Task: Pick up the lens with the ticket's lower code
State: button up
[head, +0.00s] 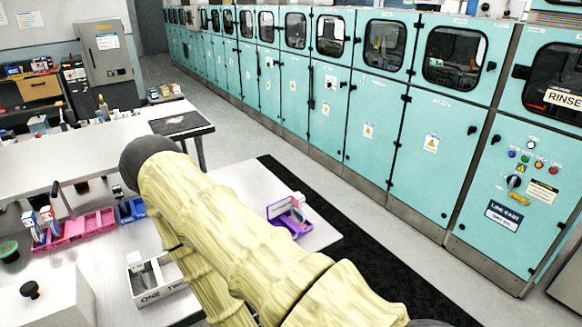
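No lens can be made out for certain, and no code is readable at this size. A pink tray (85,232) on the near table at left holds small upright pieces (38,226) with white, blue and red parts. A white tray (160,293) marked "ONE" and "TW…" stands nearer, with a pale upright piece in it. A purple holder (290,220) with a whitish card-like piece (287,204) stands right of my arm; I cannot tell whether this is the ticket. My gripper is not in view. My yellowish arm crosses the middle and hides part of the table.
A blue tray (131,210) stands beside the pink one. A white box with a black knob (31,289) and a dark green round thing (9,251) are at lower left. Teal cabinets (372,130) line the right. A dark floor mat (385,265) lies before them.

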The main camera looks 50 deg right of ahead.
aim_at(298, 216)
jog(key=i, duration=0.4)
jog(key=z, duration=1.85)
